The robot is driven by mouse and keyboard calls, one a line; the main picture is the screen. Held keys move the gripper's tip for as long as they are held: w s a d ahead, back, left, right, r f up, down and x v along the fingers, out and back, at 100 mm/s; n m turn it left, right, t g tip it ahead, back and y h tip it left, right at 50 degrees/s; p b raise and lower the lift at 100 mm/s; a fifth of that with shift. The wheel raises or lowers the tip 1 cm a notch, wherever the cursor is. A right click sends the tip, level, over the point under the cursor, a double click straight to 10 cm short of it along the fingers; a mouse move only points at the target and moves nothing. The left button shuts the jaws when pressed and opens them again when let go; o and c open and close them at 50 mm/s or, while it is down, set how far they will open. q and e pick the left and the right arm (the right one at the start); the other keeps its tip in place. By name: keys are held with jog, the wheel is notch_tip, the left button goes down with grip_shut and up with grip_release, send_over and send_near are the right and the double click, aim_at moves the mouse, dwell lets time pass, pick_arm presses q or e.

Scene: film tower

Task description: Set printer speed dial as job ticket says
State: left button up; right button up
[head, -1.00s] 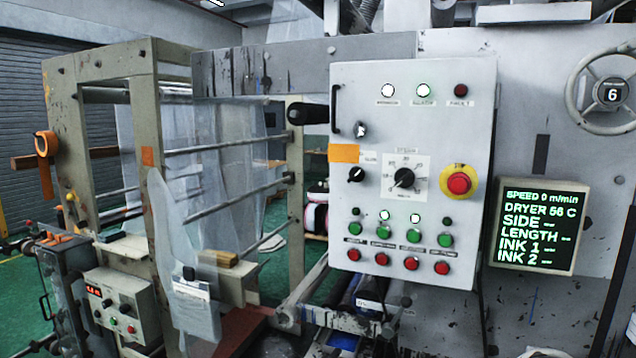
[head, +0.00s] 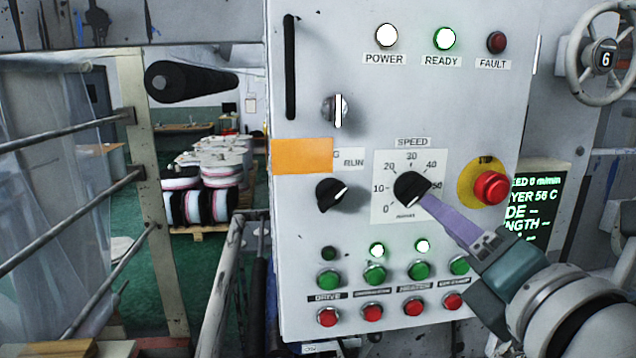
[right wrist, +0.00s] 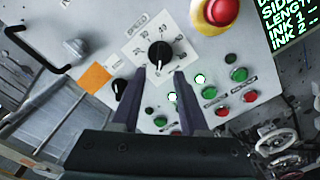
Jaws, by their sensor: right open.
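The speed dial (head: 411,188) is a black knob on a white scale plate (head: 384,212), marked from 0 upward, on the light grey control panel. Its pointer setting is not clear to me. My right gripper (head: 428,198) reaches in from the lower right, its purple fingertips close to the knob. In the right wrist view the fingers (right wrist: 161,74) are apart, with the dial (right wrist: 160,55) just beyond and between their tips; I cannot tell whether they touch it. The display (head: 540,200) is partly hidden and reads speed 0 m/min. I see no readable job ticket. My left gripper is out of view.
A red stop button (head: 490,188) on a yellow ring sits close right of the dial. A black selector knob (head: 332,194) is to the left, below an orange patch (head: 302,156). Green buttons (head: 374,274) and red buttons (head: 371,315) are below.

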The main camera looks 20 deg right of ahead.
aim_at(418, 196)
jog(key=p+x, duration=0.1)
jog(key=x, duration=0.5)
jog(key=shift+w+d, duration=0.1)
jog(key=shift+w, duration=0.15)
grip_shut()
dwell(0.3)
